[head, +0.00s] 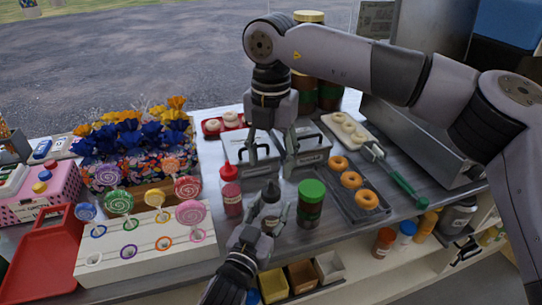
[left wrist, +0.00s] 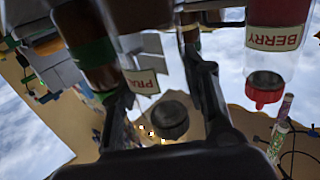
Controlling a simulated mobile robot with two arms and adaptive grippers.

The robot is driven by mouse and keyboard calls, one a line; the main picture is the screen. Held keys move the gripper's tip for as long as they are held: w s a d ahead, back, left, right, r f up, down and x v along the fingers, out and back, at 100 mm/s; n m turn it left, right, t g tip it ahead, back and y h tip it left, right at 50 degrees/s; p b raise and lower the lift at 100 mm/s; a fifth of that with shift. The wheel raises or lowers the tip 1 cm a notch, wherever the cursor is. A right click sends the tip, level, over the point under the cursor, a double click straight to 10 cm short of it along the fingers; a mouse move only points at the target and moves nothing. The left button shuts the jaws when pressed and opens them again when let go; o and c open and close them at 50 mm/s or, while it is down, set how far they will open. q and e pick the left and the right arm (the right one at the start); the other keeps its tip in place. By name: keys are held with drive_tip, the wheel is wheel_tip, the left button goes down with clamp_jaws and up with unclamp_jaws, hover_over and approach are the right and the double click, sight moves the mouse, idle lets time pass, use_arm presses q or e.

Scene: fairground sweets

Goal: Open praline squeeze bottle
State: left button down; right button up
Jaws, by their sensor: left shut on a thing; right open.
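The praline squeeze bottle (head: 270,208), dark brown with a black cap, stands upright near the counter's front edge in the head view. My left gripper (head: 266,222) is shut around its body from the front. In the left wrist view, which is upside down, its dark cap (left wrist: 170,118) and part of a label (left wrist: 142,81) show between my left fingers (left wrist: 165,95). The cap appears to be on the bottle. My right gripper (head: 271,152) is open and empty, pointing down above and behind the bottle.
A red berry bottle (head: 231,190) stands close left and a green-lidded jar (head: 311,203) close right. Behind are metal bins (head: 250,160); a doughnut tray (head: 357,212) lies right. A lollipop stand (head: 150,250) is left.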

sight(271, 189)
drive_tip(key=m, duration=0.5)
drive_tip(key=shift+f+m, duration=0.1)
drive_tip(key=shift+m, duration=0.2)
drive_tip(key=shift+f, duration=3.95)
drive_tip(key=shift+c, duration=0.3)
